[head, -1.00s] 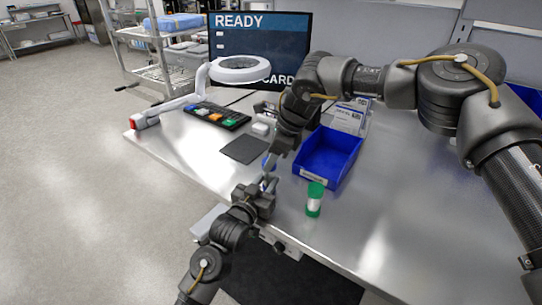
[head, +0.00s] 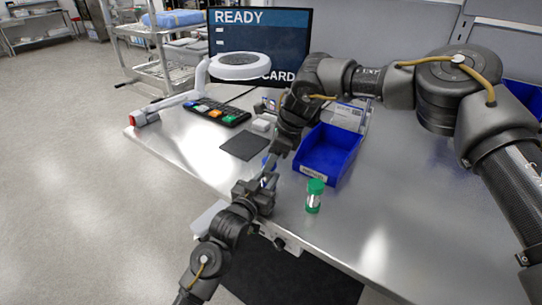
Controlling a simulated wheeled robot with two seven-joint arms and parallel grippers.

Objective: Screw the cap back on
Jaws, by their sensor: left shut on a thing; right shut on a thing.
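My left gripper (head: 267,182) comes up from the lower left over the table's front edge. It is shut on a small container, mostly hidden between its fingers; only a pale and bluish bit shows. My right gripper (head: 272,160) reaches down from above, right over the left one. It is shut on a small blue cap (head: 266,161), largely hidden by the fingers. The cap is at or just above the container; I cannot tell whether they touch. A separate vial with a green cap (head: 314,196) stands upright on the table, right of my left gripper.
A blue bin (head: 343,147) stands behind the green-capped vial. A dark mat (head: 244,146), a keypad with coloured keys (head: 217,111) and a ring-lamp magnifier (head: 240,66) are at the left. A monitor (head: 285,45) stands behind. The table's right side (head: 420,215) is clear.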

